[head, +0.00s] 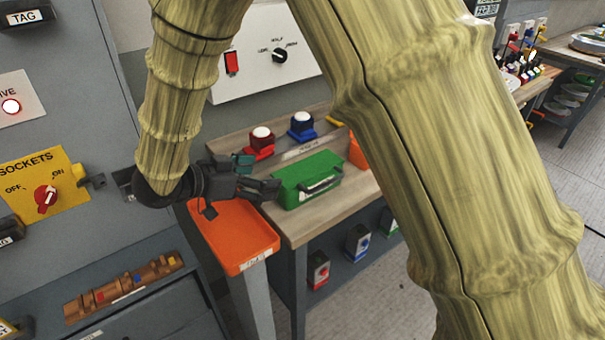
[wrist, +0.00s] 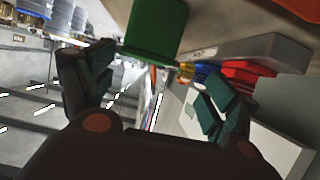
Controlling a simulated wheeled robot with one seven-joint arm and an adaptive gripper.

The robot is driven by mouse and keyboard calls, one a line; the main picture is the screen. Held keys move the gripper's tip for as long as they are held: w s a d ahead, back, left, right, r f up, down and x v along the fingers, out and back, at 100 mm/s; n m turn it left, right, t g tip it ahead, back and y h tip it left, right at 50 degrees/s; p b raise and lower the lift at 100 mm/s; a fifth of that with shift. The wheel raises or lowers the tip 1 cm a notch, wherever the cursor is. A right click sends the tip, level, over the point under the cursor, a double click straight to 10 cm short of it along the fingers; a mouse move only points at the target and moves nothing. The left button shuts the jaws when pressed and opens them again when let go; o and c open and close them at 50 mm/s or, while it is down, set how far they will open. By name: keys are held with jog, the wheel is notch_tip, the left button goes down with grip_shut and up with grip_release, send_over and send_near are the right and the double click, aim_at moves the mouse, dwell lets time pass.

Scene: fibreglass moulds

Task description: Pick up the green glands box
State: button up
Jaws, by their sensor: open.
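The green glands box (head: 307,178) sits on the wooden worktop, with a dark handle on its front side. My gripper (head: 258,176) is at the left end of the box, with its fingers apart and nothing between them. In the wrist view the green box (wrist: 155,30) shows at the top, beyond and between the open fingers of my gripper (wrist: 155,85). I cannot tell whether a finger touches the box. Any lettering on the box is not readable.
A red item (head: 261,142) and a blue item (head: 302,126) with white tops stand behind the box. An orange tray (head: 235,238) is below my gripper. An orange object (head: 358,151) is right of the box. A grey cabinet (head: 90,90) stands left.

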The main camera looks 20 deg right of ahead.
aim_at(285, 176)
jog(key=d, duration=0.1)
jog(key=s+d, duration=0.1)
jog(key=d, duration=0.1)
jog(key=shift+d, duration=0.3)
jog(key=shift+w+d+f, duration=0.85)
jog(key=shift+w+f, duration=0.15)
jog(key=shift+w, duration=0.15)
jog(key=shift+s+d+p, duration=0.2)
jog(key=shift+s+p, duration=0.05)
jog(key=shift+p, duration=0.05)
jog(key=d, duration=0.1)
jog(key=d+f, duration=0.1)
jog(key=shift+w+d+f+p, duration=0.1)
jog(key=shift+d+p, duration=0.25)
jog(key=shift+x, duration=0.85)
jog(key=shift+a, duration=0.2)
jog(key=shift+c, duration=0.4)
jog(key=shift+w, duration=0.1)
jog(key=c, duration=0.6)
